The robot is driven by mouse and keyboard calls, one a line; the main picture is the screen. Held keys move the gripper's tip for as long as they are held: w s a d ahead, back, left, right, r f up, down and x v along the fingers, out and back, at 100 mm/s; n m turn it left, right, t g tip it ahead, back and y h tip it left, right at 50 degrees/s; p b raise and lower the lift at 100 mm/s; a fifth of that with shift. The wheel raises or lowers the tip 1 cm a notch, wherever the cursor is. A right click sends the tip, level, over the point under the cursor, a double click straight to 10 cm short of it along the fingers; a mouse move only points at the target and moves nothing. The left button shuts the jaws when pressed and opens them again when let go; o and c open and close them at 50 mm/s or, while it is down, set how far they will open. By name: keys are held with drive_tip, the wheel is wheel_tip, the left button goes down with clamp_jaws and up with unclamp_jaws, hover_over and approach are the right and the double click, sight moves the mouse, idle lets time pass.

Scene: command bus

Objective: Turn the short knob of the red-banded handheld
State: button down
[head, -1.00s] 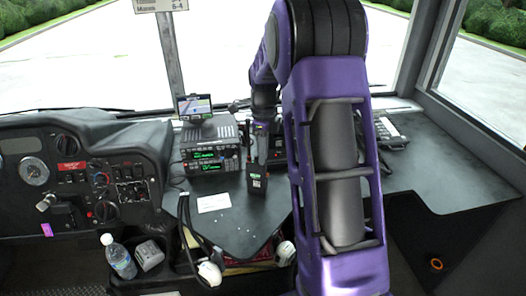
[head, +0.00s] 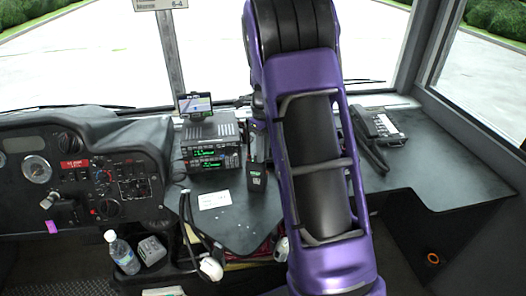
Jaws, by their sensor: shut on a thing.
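A black handheld (head: 257,181) with a small green display stands upright on the dark desk, just left of my arm. Its red band cannot be made out, and its knobs are too small or covered to tell apart. My gripper (head: 258,148) points down at the top of the handheld, partly hidden behind my purple arm. It is shut at the handheld's top; which part lies between the fingers cannot be seen.
A radio stack (head: 209,150) with green displays and a small screen (head: 195,104) stands left of the handheld. A white card (head: 214,200) lies in front. A desk phone (head: 378,130) sits right of my arm. A bottle (head: 122,253) stands lower left.

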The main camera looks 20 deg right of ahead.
drive_tip(key=c, duration=0.8)
unclamp_jaws()
drive_tip(key=shift+c, duration=0.2)
wheel_tip(320, 180, up, 17)
drive_tip(key=p, duration=0.1)
drive_tip(key=shift+w+d+r+p, duration=0.15)
drive_tip(key=shift+d+r+p, duration=0.1)
drive_tip(key=shift+p, duration=0.15)
